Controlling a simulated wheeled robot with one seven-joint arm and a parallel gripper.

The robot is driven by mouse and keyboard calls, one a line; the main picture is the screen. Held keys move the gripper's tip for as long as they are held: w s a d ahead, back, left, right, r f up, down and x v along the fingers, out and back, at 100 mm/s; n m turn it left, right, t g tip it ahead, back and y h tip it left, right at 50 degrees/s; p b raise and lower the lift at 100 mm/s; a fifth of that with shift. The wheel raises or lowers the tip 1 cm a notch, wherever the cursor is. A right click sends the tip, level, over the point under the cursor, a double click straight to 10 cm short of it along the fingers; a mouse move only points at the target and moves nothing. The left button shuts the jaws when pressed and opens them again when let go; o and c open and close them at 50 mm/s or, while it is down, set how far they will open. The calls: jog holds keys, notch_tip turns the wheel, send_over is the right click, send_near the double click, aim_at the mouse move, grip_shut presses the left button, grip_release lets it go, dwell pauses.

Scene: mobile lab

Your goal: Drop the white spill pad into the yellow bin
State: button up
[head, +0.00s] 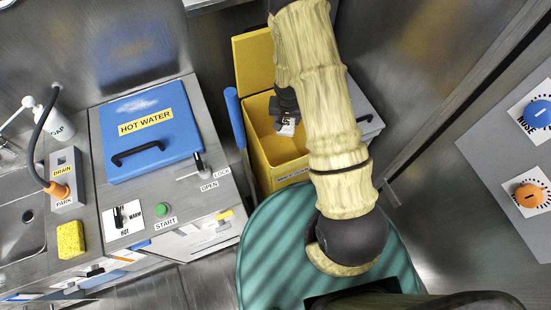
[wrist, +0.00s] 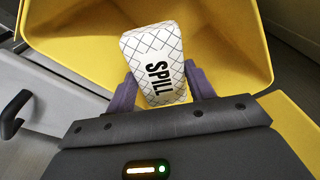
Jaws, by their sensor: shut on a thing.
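The white spill pad (wrist: 155,60), with a black grid pattern and the word SPILL, is held between the fingers of my gripper (wrist: 157,88). In the head view my gripper (head: 287,124) is at the mouth of the yellow bin (head: 262,158), and a small white part of the pad (head: 287,130) shows below it. The wrist view shows the pad over the bin's opening, with the yellow inner walls (wrist: 230,45) around it. The bin's lid (head: 254,60) stands open behind. My arm hides the bin's right side in the head view.
A blue HOT WATER lid (head: 150,165) with a black handle is on the counter to the left. A blue upright bar (head: 235,125) stands beside the bin's left side. A grey box with a handle (head: 362,105) is right of the bin. A yellow sponge (head: 70,239) lies by the sink.

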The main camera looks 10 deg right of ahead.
jog(key=o, duration=1)
jog(key=shift+o, duration=0.2)
jog(key=shift+r, duration=0.15)
notch_tip(320, 180, up, 17)
jog(key=s, duration=0.2)
jog(key=shift+s+a+p, duration=0.2)
jog(key=shift+a+p, duration=0.1)
jog(key=shift+a, duration=0.15)
jog(key=s+d+r+n+p, duration=0.1)
jog(key=s+r+n+p, duration=0.2)
jog(key=s+r, duration=0.9)
jog(key=shift+s+r+n+t+y+p, duration=0.3)
jog(key=shift+r+n+t+p, duration=0.1)
jog(key=shift+r+p, duration=0.5)
